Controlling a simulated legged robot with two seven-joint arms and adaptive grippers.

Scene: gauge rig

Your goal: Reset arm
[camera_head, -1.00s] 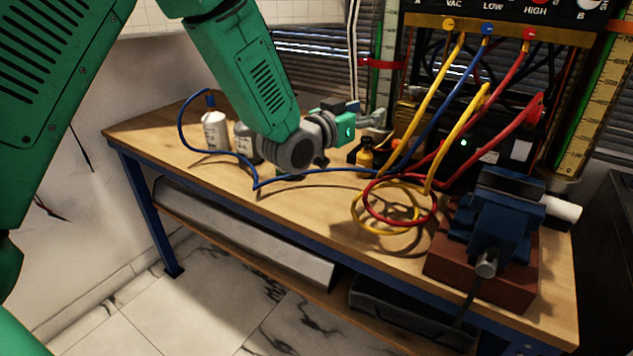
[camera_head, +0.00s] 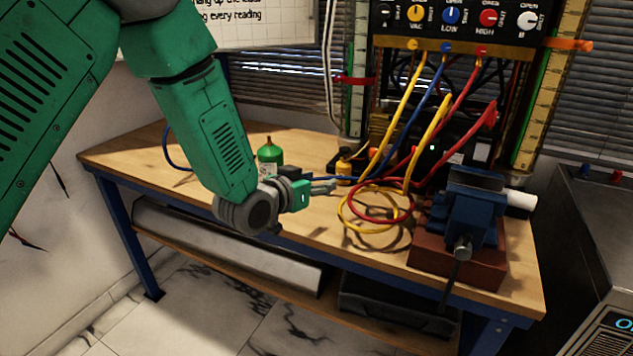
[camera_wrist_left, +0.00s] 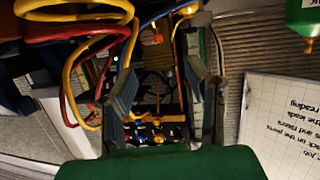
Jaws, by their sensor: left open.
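My left arm comes in from the left in the head view, and its gripper (camera_head: 322,187) hangs over the left middle of the workbench, pointing right. In the left wrist view the two fingers of the left gripper (camera_wrist_left: 165,95) stand apart with nothing held between them. The gauge rig (camera_head: 455,45) with its yellow, blue, red and white knobs stands beyond the gripper at the back of the bench. My right gripper shows in neither view.
Yellow and red hoses (camera_head: 375,215) loop on the bench right of the gripper. A blue vise (camera_head: 468,212) sits on a red-brown block at the front right. A green bottle (camera_head: 270,158) stands behind the gripper. Bare wood (camera_head: 130,155) lies at left.

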